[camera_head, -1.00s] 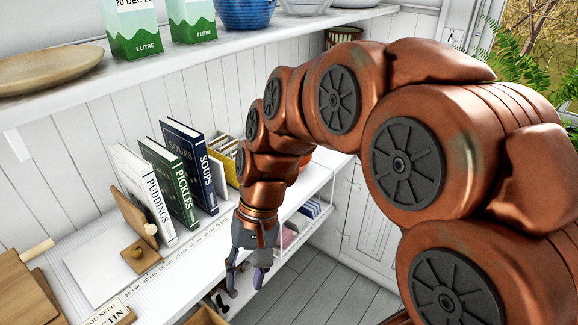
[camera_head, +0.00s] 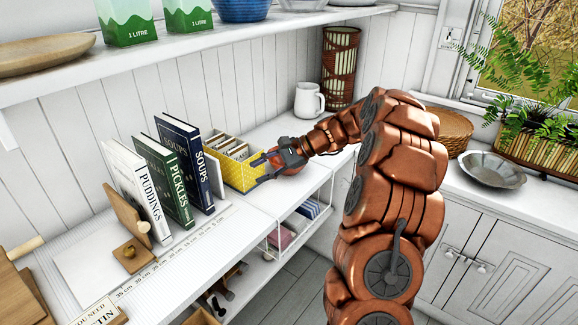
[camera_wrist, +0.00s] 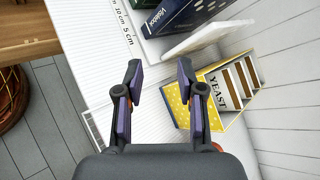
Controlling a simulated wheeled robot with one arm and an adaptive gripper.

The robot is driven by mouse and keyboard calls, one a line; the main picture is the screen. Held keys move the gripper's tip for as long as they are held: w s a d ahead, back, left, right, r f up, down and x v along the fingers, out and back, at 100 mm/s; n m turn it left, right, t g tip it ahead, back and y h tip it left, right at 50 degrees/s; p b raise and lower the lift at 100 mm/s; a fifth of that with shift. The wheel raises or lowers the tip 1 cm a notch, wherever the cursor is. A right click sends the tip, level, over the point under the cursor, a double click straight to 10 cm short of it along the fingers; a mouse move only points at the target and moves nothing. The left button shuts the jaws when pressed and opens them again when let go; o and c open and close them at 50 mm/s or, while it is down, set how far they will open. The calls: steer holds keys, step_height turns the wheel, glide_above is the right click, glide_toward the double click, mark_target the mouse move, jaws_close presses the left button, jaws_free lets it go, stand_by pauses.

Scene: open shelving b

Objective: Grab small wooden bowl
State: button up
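A shallow wooden bowl (camera_head: 42,54) lies on the upper shelf at the far left of the head view, cut off by the edge. My gripper (camera_head: 262,169) is over the counter beside the yellow box, right of the books and well apart from both wooden things. In the wrist view my gripper (camera_wrist: 160,72) has its fingers apart with nothing between them. Neither wooden thing shows clearly there.
The yellow spotted box (camera_head: 232,165) stands close to my gripper and also shows in the wrist view (camera_wrist: 232,88). Upright books (camera_head: 182,165) stand between my gripper and the small wooden item. A white jug (camera_head: 309,100) and a metal dish (camera_head: 492,170) are farther right.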

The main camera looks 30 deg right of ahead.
steer(key=w+d+f+m+t, duration=0.1)
steer(key=d+f+m, duration=0.1)
steer(key=d, duration=0.4)
steer(key=d+f+m+t+h, duration=0.1)
steer(key=d+f+m+t, duration=0.1)
steer(key=d, duration=0.4)
steer(key=w+d+f+m+t+b, duration=0.1)
steer(key=d+f+t, duration=0.1)
steer(key=d, duration=0.5)
steer(key=shift+w+d+f+m, duration=0.1)
steer(key=shift+w+f+m, duration=0.2)
steer(key=shift+f+m, duration=0.1)
steer(key=shift+p+x, duration=0.6)
steer(key=shift+x, duration=3.2)
steer(key=shift+c, duration=0.3)
jaws_close()
